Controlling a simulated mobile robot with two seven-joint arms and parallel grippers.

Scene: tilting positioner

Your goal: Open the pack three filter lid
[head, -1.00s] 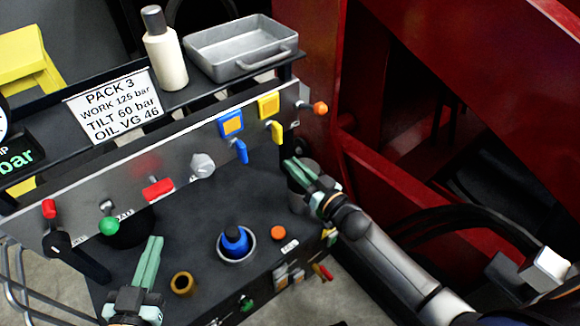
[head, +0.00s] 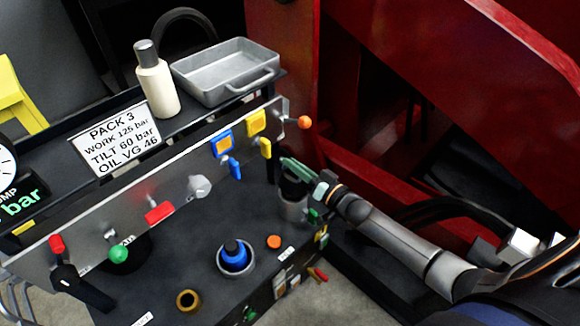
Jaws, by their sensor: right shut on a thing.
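The pack three filter (head: 293,209) is a silver canister at the right rear corner of the dark pack top. Its dark lid (head: 290,187) shows at the canister's upper end. My right gripper (head: 302,188) reaches in from the right, its green fingers around the lid, and is shut on it. The fingers and wrist hide part of the lid and canister, so I cannot tell whether the lid is raised. My left gripper is out of view.
A blue cap (head: 234,254) in a metal ring, an orange button (head: 274,242) and a brass fitting (head: 188,300) stand on the pack top. The lever panel (head: 180,190) runs behind. A bottle (head: 157,85) and tray (head: 228,72) sit on the shelf. A red frame (head: 285,40) rises beyond.

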